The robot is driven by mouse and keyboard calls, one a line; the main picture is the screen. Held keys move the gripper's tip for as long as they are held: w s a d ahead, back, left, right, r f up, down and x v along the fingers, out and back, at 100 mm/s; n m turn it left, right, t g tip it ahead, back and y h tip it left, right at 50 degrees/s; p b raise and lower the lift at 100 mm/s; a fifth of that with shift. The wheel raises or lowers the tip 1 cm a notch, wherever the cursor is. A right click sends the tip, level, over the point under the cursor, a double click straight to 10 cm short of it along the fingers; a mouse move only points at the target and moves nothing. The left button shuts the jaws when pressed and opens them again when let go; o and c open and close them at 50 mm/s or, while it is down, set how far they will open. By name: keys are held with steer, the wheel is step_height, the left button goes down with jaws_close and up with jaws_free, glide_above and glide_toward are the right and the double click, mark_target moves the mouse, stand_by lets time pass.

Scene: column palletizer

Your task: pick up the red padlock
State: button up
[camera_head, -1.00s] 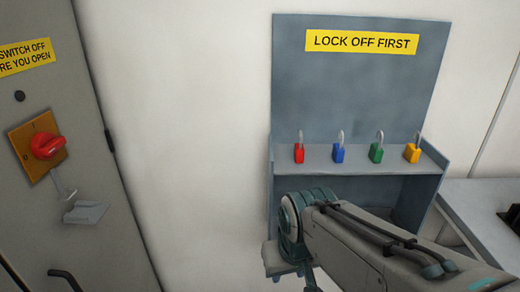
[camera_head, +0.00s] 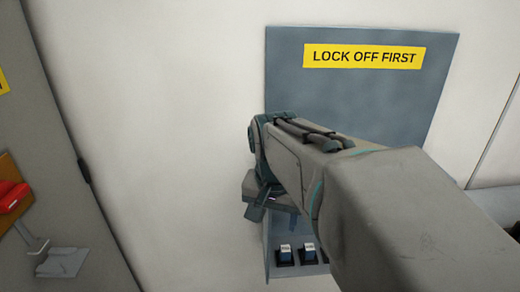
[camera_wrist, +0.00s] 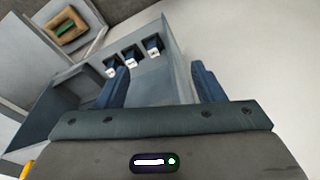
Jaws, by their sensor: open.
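The red padlock is in neither view now; in the head view my arm covers the padlock shelf. My gripper (camera_head: 264,208) hangs in front of the lock-off board (camera_head: 360,100), at the left end of the shelf unit. In the wrist view my gripper (camera_wrist: 161,70) has its two blue fingers spread wide, with nothing held between them. Past the fingers lie the grey shelf unit and pale floor or wall. A small yellow piece (camera_wrist: 28,172) shows at the lower left edge of the wrist view; I cannot tell what it is.
Small blue-and-white items in black holders (camera_head: 285,254) sit low in the unit; three show in the wrist view (camera_wrist: 131,58). A red switch (camera_head: 12,197) is on the cabinet at left. Wall between is clear.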

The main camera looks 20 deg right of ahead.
steer(key=w+d+r+m+p, duration=0.1)
steer(key=r+m, duration=0.1)
steer(key=r, duration=0.1)
steer(key=w+d+r+m+p, duration=0.1)
steer(key=r+m, duration=0.1)
steer(key=r, duration=0.1)
steer(key=w+d+r+m+g+p, duration=0.1)
steer(key=w+r+m, duration=0.1)
steer(key=r, duration=0.1)
steer(key=shift+d, duration=0.35)
steer(key=w+d+r+m+p, duration=0.2)
steer(key=d+r+m, duration=0.4)
steer(key=r+m, duration=0.15)
steer(key=shift+g+y, duration=0.4)
steer(key=f, duration=0.8)
steer(key=shift+w+a+f+p, duration=0.1)
steer(key=shift+w+a+p, duration=0.1)
steer(key=shift+w+p, duration=0.1)
steer(key=shift+w+a+f+p, duration=0.15)
steer(key=shift+f+p, duration=0.2)
steer(key=shift+f, duration=1)
steer(key=shift+w+f+p, duration=0.15)
steer(key=shift+f+p, duration=0.2)
steer(key=shift+f, duration=1)
steer(key=c, duration=1.1)
